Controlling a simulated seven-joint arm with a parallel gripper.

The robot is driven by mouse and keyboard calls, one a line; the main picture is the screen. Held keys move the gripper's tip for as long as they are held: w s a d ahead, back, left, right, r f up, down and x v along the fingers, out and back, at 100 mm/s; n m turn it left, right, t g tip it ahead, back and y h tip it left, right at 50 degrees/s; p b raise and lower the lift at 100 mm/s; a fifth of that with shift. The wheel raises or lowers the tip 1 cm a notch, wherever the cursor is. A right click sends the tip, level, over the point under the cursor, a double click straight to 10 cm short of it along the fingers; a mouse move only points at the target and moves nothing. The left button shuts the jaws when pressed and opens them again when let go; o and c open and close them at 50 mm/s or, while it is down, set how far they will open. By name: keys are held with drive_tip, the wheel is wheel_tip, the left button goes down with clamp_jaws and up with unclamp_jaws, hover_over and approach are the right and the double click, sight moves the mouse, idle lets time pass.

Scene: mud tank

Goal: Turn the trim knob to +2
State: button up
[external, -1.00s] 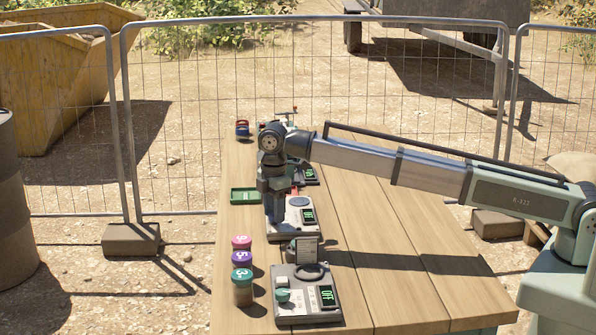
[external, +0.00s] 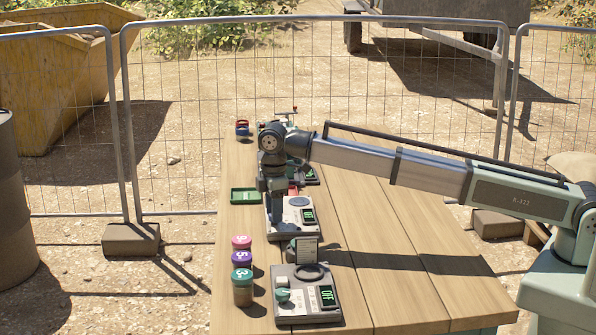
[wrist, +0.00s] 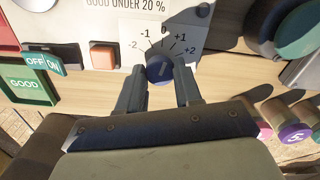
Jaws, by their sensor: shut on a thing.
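The trim knob (wrist: 159,69) is a small dark blue round knob on a white dial plate (wrist: 172,48) in the wrist view. The plate has tick lines marked -2, -1, 0, +1 and +2. My gripper (wrist: 160,77) has one finger on each side of the knob and is shut on it. A faint pale mark shows on the knob's top, but I cannot tell exactly which number it points to. In the external view my gripper (external: 277,223) points down at the left side of the middle panel (external: 298,222), and its fingers hide the knob.
The table's right side is clear under my arm.

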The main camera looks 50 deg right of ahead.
drive_tip(key=m, duration=0.4)
drive_tip(key=shift+m, duration=2.2)
drive_tip(key=o, duration=1)
drive_tip(key=shift+o, duration=0.2)
drive_tip(key=shift+r, duration=0.1)
wheel_tip(320, 180, up, 14)
